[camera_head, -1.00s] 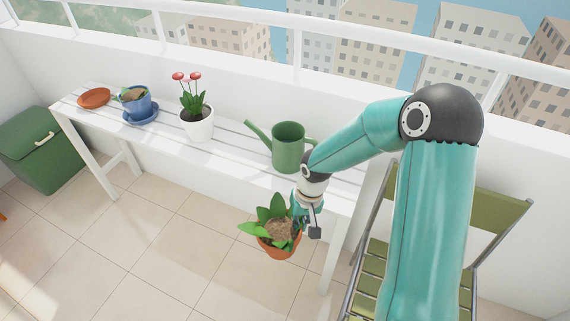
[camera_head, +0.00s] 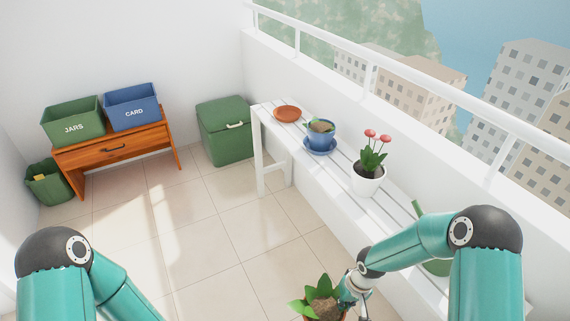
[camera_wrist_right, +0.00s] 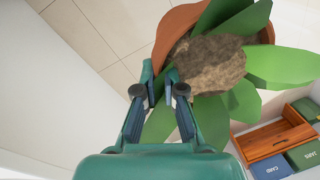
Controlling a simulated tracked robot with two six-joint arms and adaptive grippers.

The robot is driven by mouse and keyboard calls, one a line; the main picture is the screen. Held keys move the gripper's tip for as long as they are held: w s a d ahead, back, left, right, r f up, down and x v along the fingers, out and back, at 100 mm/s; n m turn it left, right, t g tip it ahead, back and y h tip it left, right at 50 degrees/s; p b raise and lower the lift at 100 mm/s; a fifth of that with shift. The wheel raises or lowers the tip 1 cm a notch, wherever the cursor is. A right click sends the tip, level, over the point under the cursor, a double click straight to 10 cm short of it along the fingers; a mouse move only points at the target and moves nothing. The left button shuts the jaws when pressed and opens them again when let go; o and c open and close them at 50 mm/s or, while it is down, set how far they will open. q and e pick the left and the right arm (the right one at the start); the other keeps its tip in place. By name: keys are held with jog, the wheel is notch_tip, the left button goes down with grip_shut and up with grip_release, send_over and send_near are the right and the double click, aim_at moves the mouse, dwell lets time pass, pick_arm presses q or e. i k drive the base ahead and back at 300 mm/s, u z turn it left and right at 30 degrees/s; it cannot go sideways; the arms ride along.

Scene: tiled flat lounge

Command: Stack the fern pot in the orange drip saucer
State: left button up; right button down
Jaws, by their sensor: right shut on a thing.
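The fern pot (camera_head: 323,301), an orange-brown pot with broad green leaves and brown soil, is at the bottom of the head view, cut by the edge. My right gripper (camera_wrist_right: 160,85) is shut on its rim, and the pot hangs beside the bench, over the floor. The pot fills the top of the right wrist view (camera_wrist_right: 176,24). The orange drip saucer (camera_head: 287,113) lies empty at the far end of the white slatted bench (camera_head: 335,171), well away from the pot. My left arm shows at lower left, but its gripper is out of view.
On the bench stand a blue pot (camera_head: 321,135) on a blue saucer (camera_head: 320,150), a white pot with red flowers (camera_head: 367,180) and a green watering can (camera_head: 436,268), mostly hidden by my right arm. A green lidded box (camera_head: 228,136) stands beyond the bench. The tiled floor (camera_head: 200,235) is clear.

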aim_at(287, 115)
jog(key=u, duration=0.45)
jog(key=i, duration=1.75)
jog(key=z, duration=0.3)
